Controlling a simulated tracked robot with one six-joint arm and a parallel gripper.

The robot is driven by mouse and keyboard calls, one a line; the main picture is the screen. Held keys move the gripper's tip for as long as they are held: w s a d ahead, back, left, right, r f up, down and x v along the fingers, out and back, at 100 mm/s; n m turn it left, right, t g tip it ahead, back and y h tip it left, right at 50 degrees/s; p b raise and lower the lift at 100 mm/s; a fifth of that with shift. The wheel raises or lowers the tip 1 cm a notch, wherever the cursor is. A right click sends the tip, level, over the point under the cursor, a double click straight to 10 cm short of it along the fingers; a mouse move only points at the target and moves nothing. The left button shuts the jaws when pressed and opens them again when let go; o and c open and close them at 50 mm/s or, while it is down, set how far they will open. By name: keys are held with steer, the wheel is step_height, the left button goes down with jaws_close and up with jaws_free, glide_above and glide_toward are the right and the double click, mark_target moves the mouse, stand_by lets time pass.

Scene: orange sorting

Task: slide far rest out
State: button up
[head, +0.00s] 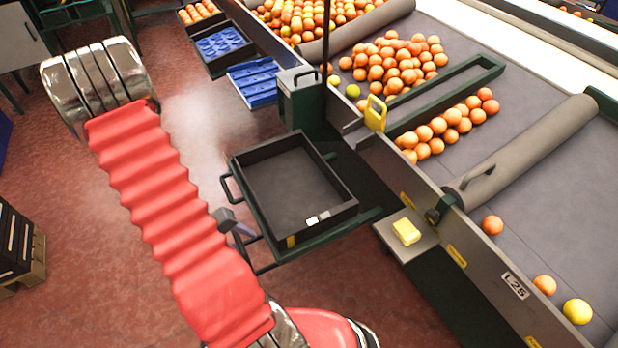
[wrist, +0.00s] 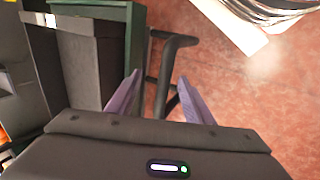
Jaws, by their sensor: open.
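A green-framed rest (head: 352,226) juts out from the side of the conveyor line. A black shallow tray (head: 238,160) lies on it, empty except for small white pieces near its right corner. Dark bar handles stick out on the rest's left side; one handle (wrist: 165,42) shows in the wrist view. My gripper (head: 230,218) is open beside that left side. In the wrist view its two purple-grey fingers (wrist: 160,77) stand apart, with part of the dark bar showing between them. I cannot tell whether they touch it. Farther back, a blue tray (head: 252,82) sits beside the line.
Another blue tray (head: 220,43) and a crate of oranges (head: 198,11) stand farther back. The belt (head: 535,190) carries many oranges. A yellow block (head: 406,231) lies on a grey ledge. A dark crate (head: 15,250) stands at far left. Red floor left of the rest is open.

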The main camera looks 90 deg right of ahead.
steer(key=shift+r, duration=3.4)
steer(key=shift+s, duration=0.1)
